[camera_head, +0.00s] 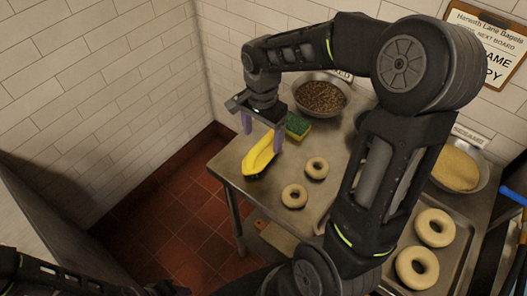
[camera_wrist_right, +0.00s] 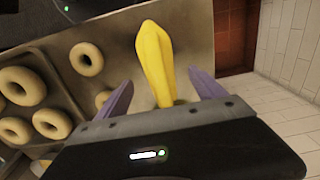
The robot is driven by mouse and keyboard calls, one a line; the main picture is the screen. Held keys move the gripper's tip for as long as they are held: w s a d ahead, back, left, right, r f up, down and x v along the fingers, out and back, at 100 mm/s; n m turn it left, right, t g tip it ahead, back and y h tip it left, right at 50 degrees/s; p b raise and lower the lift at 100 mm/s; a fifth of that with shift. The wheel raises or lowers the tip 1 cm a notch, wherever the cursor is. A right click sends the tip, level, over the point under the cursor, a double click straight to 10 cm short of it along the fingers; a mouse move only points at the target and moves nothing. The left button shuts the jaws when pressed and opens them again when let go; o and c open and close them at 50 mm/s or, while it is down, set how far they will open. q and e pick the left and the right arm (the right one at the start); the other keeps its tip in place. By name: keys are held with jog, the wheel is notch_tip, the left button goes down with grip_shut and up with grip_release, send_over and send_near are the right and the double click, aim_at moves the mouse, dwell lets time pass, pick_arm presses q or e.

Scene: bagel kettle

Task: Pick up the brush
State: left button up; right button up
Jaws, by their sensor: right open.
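The yellow brush (camera_head: 259,154) lies on the left part of the metal table, with dark bristles showing at its near end. In the right wrist view the brush (camera_wrist_right: 154,60) points away from the gripper, its near part between the two purple fingers. My right gripper (camera_head: 263,131) is open above the brush, with a finger to each side of it; it also shows in the right wrist view (camera_wrist_right: 160,97). I cannot tell whether the fingers touch the brush. My left arm (camera_head: 75,284) shows at the bottom left, but its gripper is not visible.
A green and yellow sponge (camera_head: 298,125) lies just right of the brush. Behind it stands a bowl of dark seeds (camera_head: 321,96). Bagels (camera_head: 294,196) lie nearby on the table (camera_head: 232,165) and on a tray at right. A tiled wall rises behind.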

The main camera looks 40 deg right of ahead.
jog(key=shift+f, duration=0.6)
notch_tip(320, 180, down, 5)
jog(key=b, duration=0.3)
jog(key=shift+d+f+b, duration=0.1)
jog(key=shift+f+b, duration=0.1)
jog(key=shift+b, duration=0.2)
jog(key=shift+r, duration=0.1)
jog(key=shift+c, duration=0.2)
jog(key=c, duration=1.5)
